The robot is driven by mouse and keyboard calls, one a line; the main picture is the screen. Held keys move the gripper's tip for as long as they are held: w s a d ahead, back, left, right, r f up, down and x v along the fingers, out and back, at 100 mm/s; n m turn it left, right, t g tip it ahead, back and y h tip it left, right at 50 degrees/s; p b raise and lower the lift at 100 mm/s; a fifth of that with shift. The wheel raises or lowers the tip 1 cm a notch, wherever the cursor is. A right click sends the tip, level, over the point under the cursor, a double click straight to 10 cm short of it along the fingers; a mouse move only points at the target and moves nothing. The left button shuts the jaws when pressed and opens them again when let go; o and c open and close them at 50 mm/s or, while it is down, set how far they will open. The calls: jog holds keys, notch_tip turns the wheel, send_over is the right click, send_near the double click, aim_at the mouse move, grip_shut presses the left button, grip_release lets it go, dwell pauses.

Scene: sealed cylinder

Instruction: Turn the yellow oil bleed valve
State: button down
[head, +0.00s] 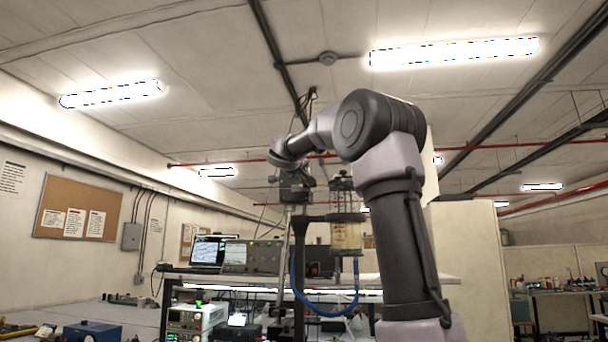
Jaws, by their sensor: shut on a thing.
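A clear sealed cylinder (346,235) with amber liquid inside stands upright near the middle of the head view. A dark stand (300,245) is just left of it, with a blue hose (325,313) looping below. My gripper (298,198) is at the end of my arm, up and left of the cylinder and over the top of the stand. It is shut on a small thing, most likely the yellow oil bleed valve. The valve itself does not show clearly; the gripper and its small size in the picture hide it.
A workbench with a shelf (410,281) bears a laptop (208,251) and a grey instrument (252,257) left of the stand. More instruments (195,320) stand below. A pale cabinet or partition (470,265) is at the right, behind my arm.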

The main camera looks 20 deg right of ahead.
jog(key=shift+w+a+f+n, duration=0.2)
jog(key=shift+f+n, duration=0.4)
jog(key=shift+n, duration=1.05)
jog(key=shift+w+a+f+n, duration=0.1)
jog(key=shift+a+f+n, duration=0.3)
jog(key=shift+n, duration=1.3)
jog(key=shift+w+a+f+n, duration=0.15)
jog(key=shift+f+n, duration=0.6)
jog(key=shift+n, duration=0.9)
jog(key=shift+f, duration=0.1)
jog(key=c, duration=0.8)
grip_release()
jog(key=v, duration=1)
jog(key=shift+s+a, duration=0.25)
jog(key=shift+s, duration=0.1)
